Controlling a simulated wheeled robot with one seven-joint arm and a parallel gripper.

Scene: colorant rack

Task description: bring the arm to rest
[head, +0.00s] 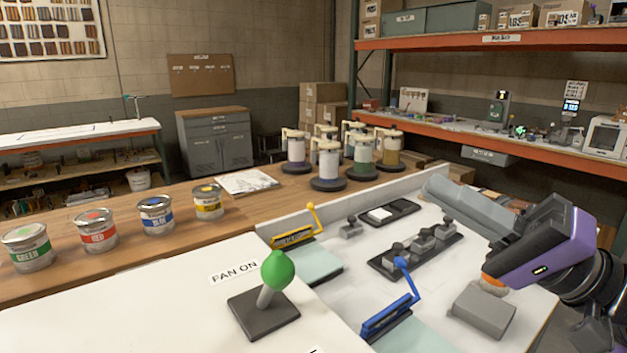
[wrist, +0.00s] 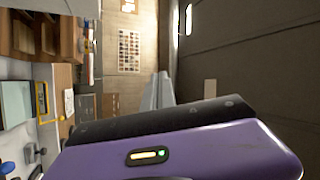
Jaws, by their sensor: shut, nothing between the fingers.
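My gripper (head: 447,197) is at the right of the head view, above the white bench. Its grey fingers point left and are together, with nothing held. The purple and black wrist housing (head: 548,246) is behind them. In the wrist view the fingers (wrist: 158,90) show beyond the purple housing, with the far wall and ceiling behind them. My gripper appears clear of the things on the bench.
Below lie a blue-handled tool (head: 392,312), a grey block (head: 484,309) and a black rack of grey pieces (head: 416,254). Paint cans (head: 97,232) and dispensers (head: 329,160) stand on the wooden counter (head: 150,250). Orange shelving (head: 510,138) is behind.

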